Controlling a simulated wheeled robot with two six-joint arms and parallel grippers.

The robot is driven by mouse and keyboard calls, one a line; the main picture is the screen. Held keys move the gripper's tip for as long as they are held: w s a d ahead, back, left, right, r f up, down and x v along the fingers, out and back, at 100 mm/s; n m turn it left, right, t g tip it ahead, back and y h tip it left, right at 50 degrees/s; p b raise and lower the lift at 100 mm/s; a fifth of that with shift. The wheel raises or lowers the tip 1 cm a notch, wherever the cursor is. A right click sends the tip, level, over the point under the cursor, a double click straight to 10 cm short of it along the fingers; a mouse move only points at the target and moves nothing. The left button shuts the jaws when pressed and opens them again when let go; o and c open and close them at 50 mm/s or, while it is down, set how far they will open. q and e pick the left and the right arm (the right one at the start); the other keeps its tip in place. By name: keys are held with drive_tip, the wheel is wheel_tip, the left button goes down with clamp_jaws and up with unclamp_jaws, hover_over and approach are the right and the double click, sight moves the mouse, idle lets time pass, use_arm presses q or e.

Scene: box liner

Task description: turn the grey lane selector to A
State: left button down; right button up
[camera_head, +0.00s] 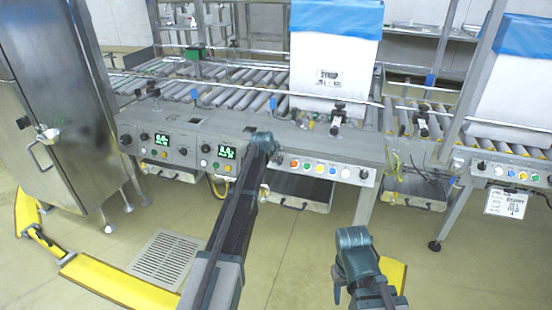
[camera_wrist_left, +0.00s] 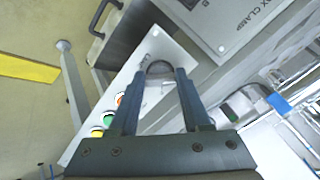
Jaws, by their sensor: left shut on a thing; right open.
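My left gripper (camera_head: 266,142) reaches forward to the left end of a light control panel (camera_head: 322,167) on the conveyor front. In the left wrist view its two fingers (camera_wrist_left: 160,76) are closed on the sides of a grey rounded knob (camera_wrist_left: 158,67), which looks like the lane selector. The fingers hide much of the knob and its markings, so I cannot tell its setting. In the head view the gripper hides the knob. My right gripper (camera_head: 354,240) is open and empty, low in front of the conveyor and apart from it.
Coloured buttons (camera_wrist_left: 103,120) sit beside the knob. A box with a blue liner (camera_head: 335,60) stands on the rollers above the panel. Displays (camera_head: 161,140) are to the left, and a steel cabinet (camera_head: 55,120) stands at far left. The floor in front is open around a drain grate (camera_head: 165,258).

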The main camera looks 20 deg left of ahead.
idle(0.4)
use_arm(q)
drive_tip(key=c, duration=0.6)
unclamp_jaws()
drive_tip(key=shift+c, duration=0.2)
drive_tip(key=shift+r, duration=0.1)
drive_tip(key=p+v, duration=1)
drive_tip(key=v, duration=0.3)
drive_tip(key=shift+s, duration=0.3)
drive_tip(key=shift+a+r, duration=0.1)
drive_tip(key=shift+r, duration=0.05)
